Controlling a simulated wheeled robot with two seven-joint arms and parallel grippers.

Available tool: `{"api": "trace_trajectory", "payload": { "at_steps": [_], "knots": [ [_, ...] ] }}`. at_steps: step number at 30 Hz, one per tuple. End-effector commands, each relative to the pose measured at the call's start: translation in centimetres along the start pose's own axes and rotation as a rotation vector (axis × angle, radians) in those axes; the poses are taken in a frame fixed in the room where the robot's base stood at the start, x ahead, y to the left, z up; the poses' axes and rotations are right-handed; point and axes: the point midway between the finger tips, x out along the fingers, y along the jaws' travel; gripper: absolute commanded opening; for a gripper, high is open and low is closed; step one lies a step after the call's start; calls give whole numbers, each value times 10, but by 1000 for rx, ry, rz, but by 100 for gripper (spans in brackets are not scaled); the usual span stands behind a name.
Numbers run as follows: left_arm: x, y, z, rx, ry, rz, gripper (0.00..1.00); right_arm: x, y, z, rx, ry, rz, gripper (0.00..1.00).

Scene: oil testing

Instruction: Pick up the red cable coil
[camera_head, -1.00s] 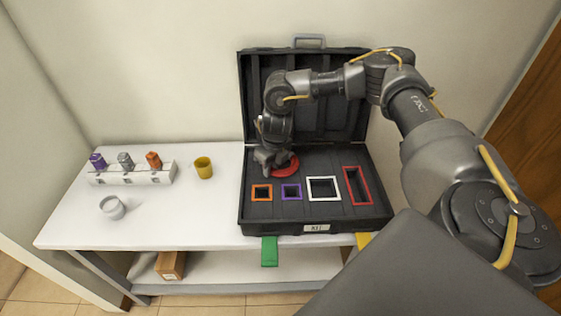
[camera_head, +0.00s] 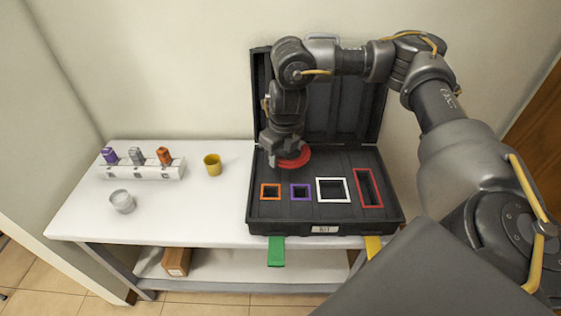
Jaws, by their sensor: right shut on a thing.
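The red cable coil (camera_head: 298,161) is a flat red ring at the back of the open black case (camera_head: 325,218), above its left half. My right gripper (camera_head: 282,161) comes down over the coil's left side and is shut on it. The fingers hide part of the ring. The coil looks to be slightly raised off the case's floor, but the gap is hard to judge. My left gripper is not in view.
The case has orange, purple, white and red framed slots along its front; its lid stands open behind. To the left are a yellow cup (camera_head: 212,165), a grey cup (camera_head: 122,201) and a white rack (camera_head: 143,170) with three coloured pieces. The table (camera_head: 190,215) between is clear.

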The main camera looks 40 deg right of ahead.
Motion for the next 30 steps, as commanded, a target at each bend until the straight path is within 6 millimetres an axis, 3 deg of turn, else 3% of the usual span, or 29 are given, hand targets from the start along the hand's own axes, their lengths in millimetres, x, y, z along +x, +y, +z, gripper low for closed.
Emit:
{"api": "trace_trajectory", "payload": {
  "at_steps": [1,6,12,23,30],
  "knots": [
    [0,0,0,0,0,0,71,-11,10,-5,-10,-6,-1,0],
    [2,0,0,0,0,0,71,-31,41,-28,-9,-4,-2,0],
    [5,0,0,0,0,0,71,-45,64,-44,-4,-3,-1,0],
    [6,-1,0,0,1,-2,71,-52,73,-51,12,0,-2,0],
    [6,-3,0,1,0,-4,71,-52,73,-52,176,-1,-28,0]
  ]
}}
